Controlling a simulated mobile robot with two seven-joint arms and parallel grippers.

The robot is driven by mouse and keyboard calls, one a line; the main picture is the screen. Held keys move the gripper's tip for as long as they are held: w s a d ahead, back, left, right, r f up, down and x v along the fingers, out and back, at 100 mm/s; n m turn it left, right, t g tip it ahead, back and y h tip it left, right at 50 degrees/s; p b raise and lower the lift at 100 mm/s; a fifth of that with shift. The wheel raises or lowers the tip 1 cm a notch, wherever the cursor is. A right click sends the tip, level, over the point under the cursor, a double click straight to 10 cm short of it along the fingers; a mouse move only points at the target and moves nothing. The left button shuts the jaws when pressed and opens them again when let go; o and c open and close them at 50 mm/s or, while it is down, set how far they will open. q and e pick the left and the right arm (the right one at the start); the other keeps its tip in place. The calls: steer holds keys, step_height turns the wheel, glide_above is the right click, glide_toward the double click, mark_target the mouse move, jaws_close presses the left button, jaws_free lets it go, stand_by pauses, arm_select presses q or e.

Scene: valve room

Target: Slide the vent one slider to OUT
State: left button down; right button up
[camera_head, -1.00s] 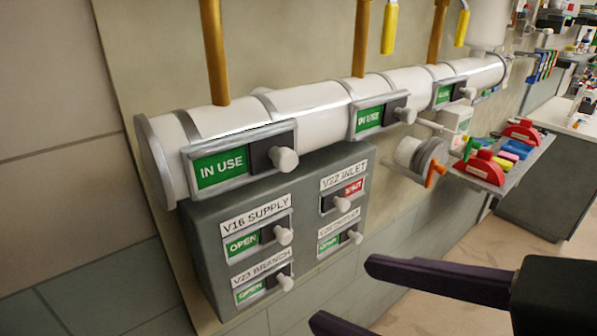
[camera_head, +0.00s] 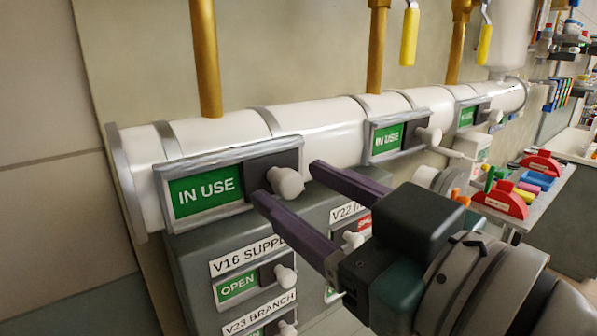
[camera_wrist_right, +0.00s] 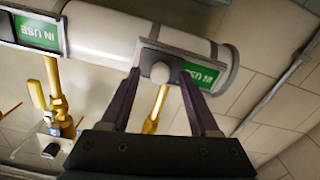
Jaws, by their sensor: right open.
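The nearest slider on the white pipe has a frame with a green IN USE label (camera_head: 206,190) on the left. Its dark slide plate with a pale round knob (camera_head: 286,182) sits at the right end. No vent name is readable on it. My right gripper (camera_head: 287,184) is open, with its two purple fingertips on either side of this knob. In the right wrist view the knob (camera_wrist_right: 160,72) lies between the fingertips, with a gap showing on both sides. My left gripper is not in view.
Two more IN USE sliders, middle (camera_head: 388,140) and far (camera_head: 467,116), sit farther right along the pipe (camera_head: 320,128). Below is a grey box (camera_head: 190,265) with V16 SUPPLY, V23 BRANCH and V22 sliders, partly behind my arm. Brass pipes (camera_head: 205,60) rise above.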

steer(key=shift+w+a, duration=0.25)
steer(key=shift+w, duration=0.1)
steer(key=shift+c, duration=0.3)
jaws_close()
stand_by(1.0)
